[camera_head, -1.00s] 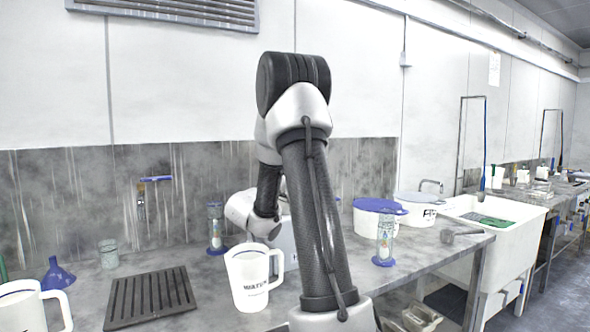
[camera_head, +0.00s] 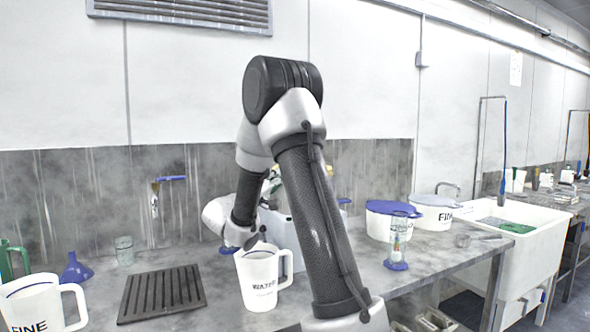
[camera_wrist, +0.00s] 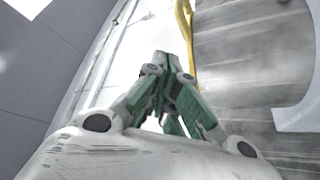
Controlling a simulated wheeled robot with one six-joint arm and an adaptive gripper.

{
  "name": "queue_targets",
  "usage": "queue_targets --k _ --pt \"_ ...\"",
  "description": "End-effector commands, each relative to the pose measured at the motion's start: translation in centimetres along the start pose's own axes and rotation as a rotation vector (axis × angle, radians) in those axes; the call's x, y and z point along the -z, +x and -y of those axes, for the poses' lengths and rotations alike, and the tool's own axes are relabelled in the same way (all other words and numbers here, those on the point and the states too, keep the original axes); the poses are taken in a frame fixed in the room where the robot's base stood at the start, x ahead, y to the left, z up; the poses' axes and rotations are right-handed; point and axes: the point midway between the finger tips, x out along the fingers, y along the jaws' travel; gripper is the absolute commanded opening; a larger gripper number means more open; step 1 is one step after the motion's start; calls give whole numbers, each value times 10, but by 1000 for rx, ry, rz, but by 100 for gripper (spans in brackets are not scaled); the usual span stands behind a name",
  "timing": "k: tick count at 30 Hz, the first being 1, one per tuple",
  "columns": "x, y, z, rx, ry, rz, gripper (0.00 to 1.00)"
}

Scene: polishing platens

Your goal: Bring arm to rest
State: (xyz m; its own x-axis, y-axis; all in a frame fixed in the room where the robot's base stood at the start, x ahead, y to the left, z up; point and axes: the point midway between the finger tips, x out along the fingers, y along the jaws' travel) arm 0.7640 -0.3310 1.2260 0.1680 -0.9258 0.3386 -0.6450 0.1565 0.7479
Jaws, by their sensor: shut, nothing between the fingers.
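My arm stands bent over the worktop in the head view, its elbow high and its forearm sloping down and left behind the upper arm. My gripper (camera_wrist: 165,65) shows in the wrist view with its green fingers together and nothing between them. In the head view I cannot make out the fingers; the wrist is behind the white WATER jug (camera_head: 261,278) and close to it in the picture. I cannot tell the gap between them.
The worktop (camera_head: 365,268) also bears a black drain grid (camera_head: 162,292), a FINE jug (camera_head: 32,308), a blue funnel (camera_head: 76,268), an hourglass timer (camera_head: 399,240) and lidded tubs (camera_head: 432,213). A white sink (camera_head: 540,225) is at right. The wall stands behind.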

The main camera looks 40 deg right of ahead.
Motion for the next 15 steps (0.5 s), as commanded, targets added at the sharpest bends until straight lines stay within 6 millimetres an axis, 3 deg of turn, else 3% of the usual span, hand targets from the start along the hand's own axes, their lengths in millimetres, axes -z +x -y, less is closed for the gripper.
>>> queue_targets --k 3,11,15 --pt "1 -9 2 0 1 -1 0" --pt "1 -11 3 -1 -16 0 0" --pt "-6 -10 11 34 -183 27 0"
